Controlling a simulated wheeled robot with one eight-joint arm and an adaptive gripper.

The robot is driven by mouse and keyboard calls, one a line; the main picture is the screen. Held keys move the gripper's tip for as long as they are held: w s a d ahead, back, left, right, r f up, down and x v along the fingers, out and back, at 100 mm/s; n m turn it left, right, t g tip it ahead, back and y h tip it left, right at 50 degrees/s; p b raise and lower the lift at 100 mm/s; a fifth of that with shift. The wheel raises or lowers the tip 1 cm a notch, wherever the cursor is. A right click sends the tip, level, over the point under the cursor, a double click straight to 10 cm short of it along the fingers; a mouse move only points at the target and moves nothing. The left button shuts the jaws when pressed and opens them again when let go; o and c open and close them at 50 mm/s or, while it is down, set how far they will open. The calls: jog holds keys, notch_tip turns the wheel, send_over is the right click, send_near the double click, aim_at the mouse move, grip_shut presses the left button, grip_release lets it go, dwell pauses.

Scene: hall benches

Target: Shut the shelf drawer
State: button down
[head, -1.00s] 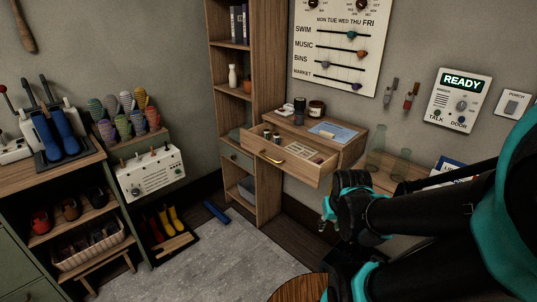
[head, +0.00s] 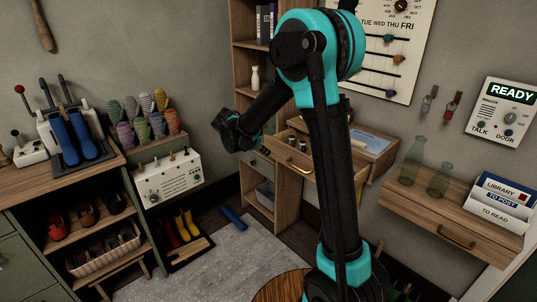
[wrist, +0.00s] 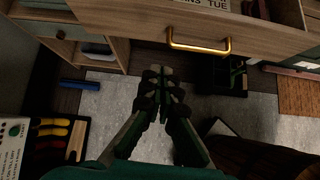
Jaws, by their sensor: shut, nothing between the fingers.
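The wooden drawer (head: 291,152) hangs out from the wall shelf (head: 379,163), with small items inside. My arm hides its right part in the head view. Its brass handle (head: 298,169) is on the front panel. In the wrist view the drawer front (wrist: 150,18) spans the top, with the handle (wrist: 199,47) up and right of the fingertips. My gripper (head: 226,127) is left of the drawer in the head view. In the wrist view my gripper (wrist: 164,76) has its fingers together, empty. They appear apart from the drawer and handle.
A tall wooden bookcase (head: 246,62) stands left of the drawer. A second wall shelf (head: 430,206) with glass bottles and letter trays is at right. A bench (head: 60,185) and a boot tray (head: 189,254) are at left. The grey rug (head: 225,266) is largely clear.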

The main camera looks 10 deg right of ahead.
jog(key=w+a, duration=0.1)
jog(key=a, duration=0.1)
send_near(286, 158)
jog(key=shift+n, duration=0.4)
jog(key=shift+x, duration=2.95)
jog(key=shift+w, duration=0.1)
jog(key=w+d, duration=0.2)
jog(key=d, duration=0.1)
jog(key=w+d, duration=0.3)
jog(key=d, duration=0.1)
jog(key=w+d, duration=0.3)
jog(key=d, duration=0.1)
jog(key=shift+w+d+f, duration=0.1)
jog(key=shift+w+d, duration=0.45)
jog(key=shift+d, duration=0.2)
